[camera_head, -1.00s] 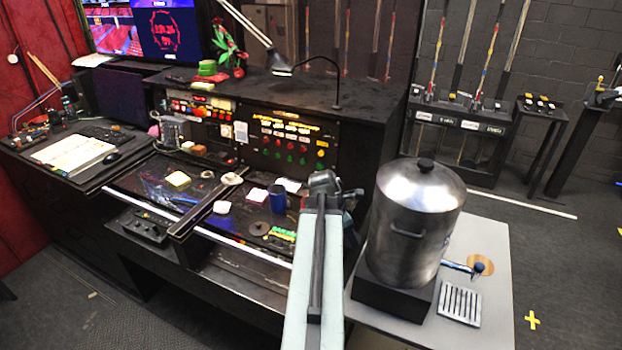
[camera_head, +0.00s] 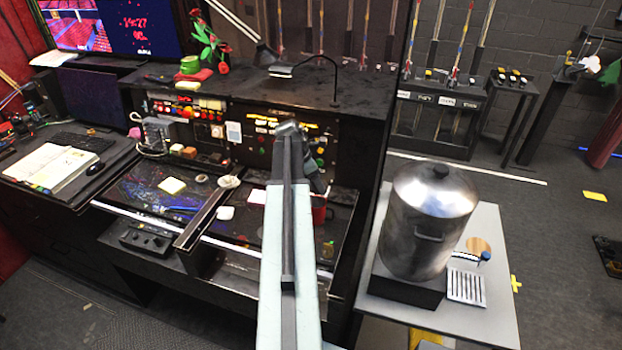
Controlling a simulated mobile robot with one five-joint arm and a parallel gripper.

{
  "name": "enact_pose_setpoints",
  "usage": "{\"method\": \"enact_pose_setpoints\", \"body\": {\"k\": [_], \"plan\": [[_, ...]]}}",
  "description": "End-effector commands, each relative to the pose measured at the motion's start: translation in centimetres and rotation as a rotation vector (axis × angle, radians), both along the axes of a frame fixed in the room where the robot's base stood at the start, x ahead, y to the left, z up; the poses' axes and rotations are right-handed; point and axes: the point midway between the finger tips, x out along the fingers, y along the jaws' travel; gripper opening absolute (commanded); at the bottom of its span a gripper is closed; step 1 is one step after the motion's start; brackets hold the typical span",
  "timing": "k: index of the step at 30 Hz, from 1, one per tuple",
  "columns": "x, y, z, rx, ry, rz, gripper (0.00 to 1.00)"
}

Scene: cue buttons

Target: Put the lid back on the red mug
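A small red object (camera_head: 319,209), possibly the red mug, shows just right of my arm on the dark desk. My arm hides most of it, so I cannot tell whether it has a lid. A pale round item (camera_head: 229,182) lies on the desk to the left; I cannot tell whether it is the lid. My gripper (camera_head: 298,132) is at the far end of my arm, in front of the button panel. Its fingers are too small and covered to tell whether they are open or holding anything.
A large steel pot (camera_head: 428,222) stands on a grey side table (camera_head: 494,325) at right. The button panel (camera_head: 258,140) rises behind the desk. A desk lamp (camera_head: 281,70) stands on the upper shelf. Open floor (camera_head: 560,240) lies at far right.

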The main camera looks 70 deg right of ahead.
Motion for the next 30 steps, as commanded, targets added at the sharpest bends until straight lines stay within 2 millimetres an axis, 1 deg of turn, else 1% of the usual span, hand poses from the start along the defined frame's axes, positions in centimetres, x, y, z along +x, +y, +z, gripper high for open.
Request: {"method": "enact_pose_setpoints", "body": {"k": [5, 15, 17, 21, 30], "plan": [[0.1, 0.1, -1.6, 0.0, 0.0, 0.002, 0.31], [0.2, 0.1, -5.4, 0.0, 0.0, 0.003, 0.31], [0.2, 0.1, -5.9, 0.0, 0.0, 0.003, 0.31], [0.2, 0.1, -6.3, -0.001, 0.0, 0.004, 0.31], [0.3, 0.1, -6.2, 0.0, 0.0, 0.004, 0.31]]}}
